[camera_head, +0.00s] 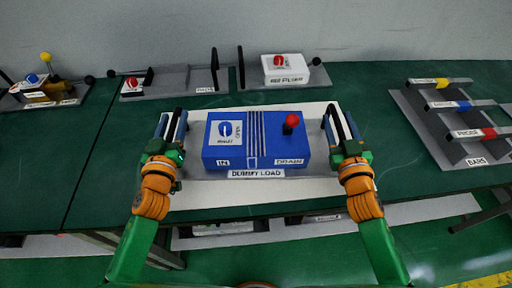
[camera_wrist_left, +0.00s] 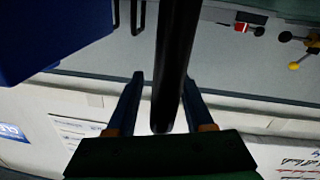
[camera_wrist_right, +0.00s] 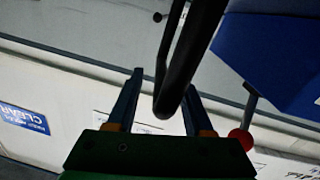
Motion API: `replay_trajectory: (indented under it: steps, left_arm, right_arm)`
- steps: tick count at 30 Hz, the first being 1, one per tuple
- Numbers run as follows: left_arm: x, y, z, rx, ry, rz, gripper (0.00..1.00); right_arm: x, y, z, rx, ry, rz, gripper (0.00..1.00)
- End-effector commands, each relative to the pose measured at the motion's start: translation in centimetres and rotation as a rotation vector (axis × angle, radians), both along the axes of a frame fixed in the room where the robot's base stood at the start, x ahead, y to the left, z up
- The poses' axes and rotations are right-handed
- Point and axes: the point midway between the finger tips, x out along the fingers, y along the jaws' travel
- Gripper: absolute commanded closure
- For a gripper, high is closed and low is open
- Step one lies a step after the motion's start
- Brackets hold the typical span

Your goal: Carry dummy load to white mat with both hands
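The dummy load (camera_head: 272,137) is a blue box with a red-knobbed lever, on a grey base with a black bar handle at each end. It lies over the white mat (camera_head: 245,192), within its outline; I cannot tell if the base touches it. My left gripper (camera_head: 171,122) is around the left handle (camera_wrist_left: 175,70), one finger on each side, with gaps showing in the left wrist view. My right gripper (camera_head: 339,122) is around the right handle (camera_wrist_right: 190,50) likewise, with gaps beside it. The box shows at the edge of both wrist views.
Behind stand a grey tray with a red-knobbed box (camera_head: 133,86) and a white box with a red knob (camera_head: 286,69). A rack of coloured bars (camera_head: 462,120) is at right, a yellow-knobbed unit (camera_head: 45,92) at far left.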

Motion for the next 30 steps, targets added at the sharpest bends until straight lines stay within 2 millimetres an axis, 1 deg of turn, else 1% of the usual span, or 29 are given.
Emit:
replay_trajectory:
  steps: [2,5,8,12,15,18,22,23,26,30]
  left_arm:
    - [0.0,0.0,0.0,0.0,0.0,0.0,0.48]
    - [-0.9,-0.1,-0.1,-0.002,0.002,-0.001,0.48]
    - [-3.3,-0.2,-0.2,-0.003,0.004,-0.001,0.48]
    - [-7.2,-0.3,-0.2,-0.004,0.005,0.002,0.48]
    - [-9.5,-0.3,-0.1,-0.004,0.004,0.002,0.48]
    - [-11.1,-0.4,-0.1,-0.003,0.003,0.001,0.48]
    - [-12.0,-0.4,0.0,0.0,0.0,0.001,0.48]
    - [-12.1,-0.4,0.0,0.0,-0.001,0.001,0.48]
    - [-12.2,-0.4,0.1,0.0,-0.002,0.0,0.48]
    - [-12.1,-0.4,0.0,0.0,-0.002,0.0,0.48]
  right_arm:
    - [0.0,0.0,0.0,0.0,0.0,0.0,0.48]
    - [0.0,0.0,0.0,0.0,0.0,0.0,0.48]
    - [0.0,0.0,0.0,0.001,0.0,0.0,0.48]
    - [0.0,0.0,0.0,0.001,0.0,0.0,0.48]
    - [0.0,0.0,0.0,0.001,0.0,0.0,0.48]
    - [0.0,0.0,0.0,0.001,0.0,0.0,0.48]
    - [-0.2,0.0,0.0,0.001,0.0,0.0,0.48]
    - [-0.4,0.0,-0.1,0.002,0.001,0.001,0.48]
    - [-2.2,-0.1,-0.1,0.002,0.003,0.0,0.48]
    - [-6.1,-0.2,-0.2,0.003,0.005,-0.001,0.48]
